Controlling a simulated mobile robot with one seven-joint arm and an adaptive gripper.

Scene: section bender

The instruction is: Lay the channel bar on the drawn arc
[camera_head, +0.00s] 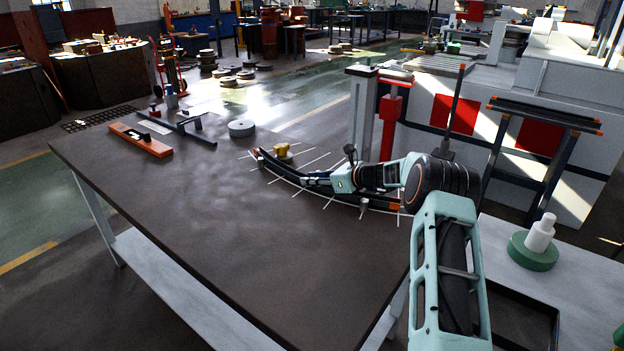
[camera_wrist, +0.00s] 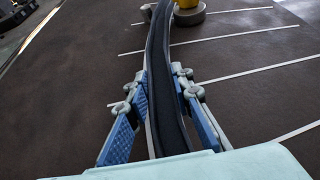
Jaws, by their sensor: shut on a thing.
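The channel bar (camera_head: 283,172) is a long, dark, curved bar at the far right of the dark table. It also shows in the wrist view (camera_wrist: 165,105), running away from me between the fingers. My gripper (camera_head: 306,181) is shut on the bar partway along it, with one blue-padded finger on each side in the wrist view (camera_wrist: 158,88). White lines (camera_head: 313,160) of the drawing cross the table under and beside the bar. The bar appears to follow their curve. I cannot tell whether it touches the table. My arm hides part of its near end.
A yellow object (camera_head: 282,150) stands close beside the bar's far part. A small metal post (camera_head: 363,208) stands near its right part. The table's front left is clear.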

